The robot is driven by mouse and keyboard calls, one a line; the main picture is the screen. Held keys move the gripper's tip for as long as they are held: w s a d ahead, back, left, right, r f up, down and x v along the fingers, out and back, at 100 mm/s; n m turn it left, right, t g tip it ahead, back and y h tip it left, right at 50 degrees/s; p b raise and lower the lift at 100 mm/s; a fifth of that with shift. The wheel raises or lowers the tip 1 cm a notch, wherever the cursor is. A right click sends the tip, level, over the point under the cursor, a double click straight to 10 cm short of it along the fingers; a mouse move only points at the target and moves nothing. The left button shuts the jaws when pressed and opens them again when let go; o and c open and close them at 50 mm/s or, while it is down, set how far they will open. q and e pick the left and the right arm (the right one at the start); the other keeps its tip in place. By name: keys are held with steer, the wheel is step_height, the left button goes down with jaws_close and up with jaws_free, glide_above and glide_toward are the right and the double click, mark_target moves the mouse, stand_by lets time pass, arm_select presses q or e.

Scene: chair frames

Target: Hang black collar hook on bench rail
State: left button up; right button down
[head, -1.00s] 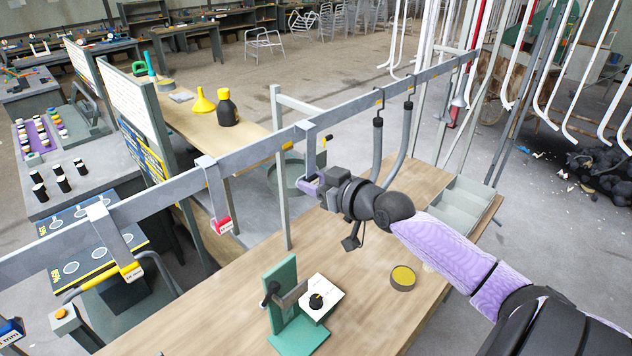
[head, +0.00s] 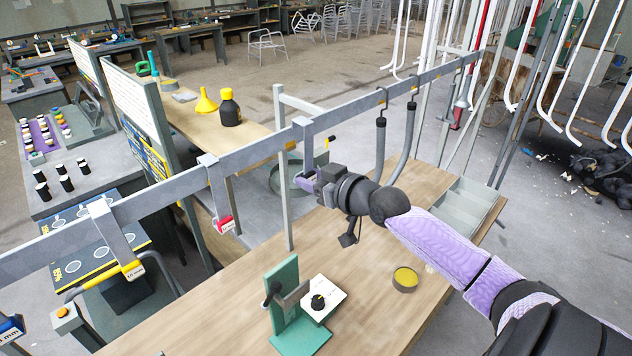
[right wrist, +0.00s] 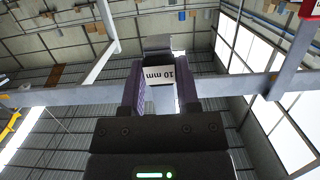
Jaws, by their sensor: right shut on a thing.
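The grey bench rail (head: 255,150) runs from lower left to upper right above the wooden bench. My right gripper (head: 309,185) is below it near mid-length, shut on a grey flat hook (head: 304,128). The hook's upper part overlaps the rail in the head view; whether it bears on the rail is unclear. In the right wrist view the hook's white "10 mm" label (right wrist: 165,74) sits between my fingers (right wrist: 161,92), with the rail (right wrist: 230,88) crossing behind. I cannot make out a black collar on the held hook. My left gripper is out of view.
On the rail hang a hook with a red tag (head: 225,224), one with a yellow end (head: 133,269), and two grey curved pipes with black collars (head: 380,150). Below stand a green fixture (head: 284,290), a white block (head: 328,287) and a round tin (head: 405,280).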

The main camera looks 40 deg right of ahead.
steer(key=shift+w, duration=0.5)
steer(key=shift+w+b, duration=0.2)
steer(key=shift+b, duration=0.15)
steer(key=shift+w+a, duration=0.1)
steer(key=shift+w, duration=0.4)
steer(key=shift+w+b, duration=0.2)
steer(key=shift+b, duration=0.15)
steer(key=shift+w+b, duration=0.35)
steer(key=shift+w, duration=0.15)
steer(key=shift+w, duration=0.15)
steer(key=shift+f+b, duration=1.05)
steer(key=shift+f, duration=0.1)
stand_by(0.4)
steer(key=shift+c, duration=1.3)
jaws_free()
